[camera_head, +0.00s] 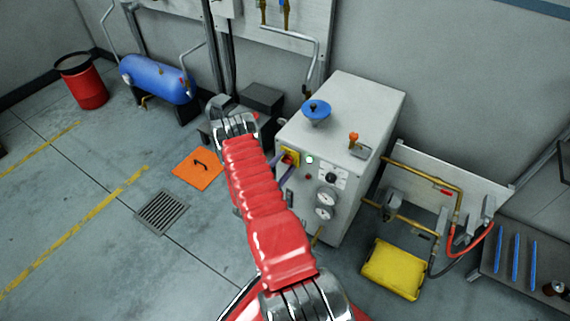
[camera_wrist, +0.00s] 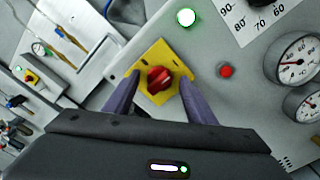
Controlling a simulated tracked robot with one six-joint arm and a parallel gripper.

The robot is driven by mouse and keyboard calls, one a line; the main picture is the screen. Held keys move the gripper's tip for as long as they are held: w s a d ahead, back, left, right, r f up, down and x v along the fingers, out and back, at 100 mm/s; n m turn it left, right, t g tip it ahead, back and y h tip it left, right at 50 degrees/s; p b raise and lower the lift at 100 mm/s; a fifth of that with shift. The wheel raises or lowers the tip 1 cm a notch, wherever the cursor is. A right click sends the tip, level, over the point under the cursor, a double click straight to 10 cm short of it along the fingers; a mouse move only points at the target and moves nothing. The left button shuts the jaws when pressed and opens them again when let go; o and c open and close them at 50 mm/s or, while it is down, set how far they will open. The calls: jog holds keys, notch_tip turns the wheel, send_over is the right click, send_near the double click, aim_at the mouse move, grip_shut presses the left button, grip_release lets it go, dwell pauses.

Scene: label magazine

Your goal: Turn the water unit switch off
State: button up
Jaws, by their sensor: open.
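The water unit is a pale grey cabinet (camera_head: 350,110) right of centre in the head view. Its switch is a red rotary knob (camera_wrist: 160,79) on a yellow plate (camera_wrist: 152,57), in the middle of the wrist view. In the head view the yellow plate (camera_head: 292,156) is partly hidden by my gripper. A green lamp (camera_wrist: 186,17) near the switch is lit. My gripper (camera_wrist: 158,95) is open, with its two purple fingers on either side of the knob. I cannot tell whether the fingers touch it. The exact angle of the knob is unclear.
A small red button (camera_wrist: 226,71) and two gauges (camera_wrist: 297,61) sit right of the switch. A blue handwheel (camera_head: 316,110) and an orange-handled valve (camera_head: 354,138) are on top of the cabinet. Brass pipes (camera_head: 420,175) run along its right side. The floor at left is mostly clear.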

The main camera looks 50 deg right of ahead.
jog(key=shift+c, duration=0.5)
jog(key=c, duration=0.9)
jog(key=shift+d, duration=0.15)
jog(key=shift+c, duration=0.2)
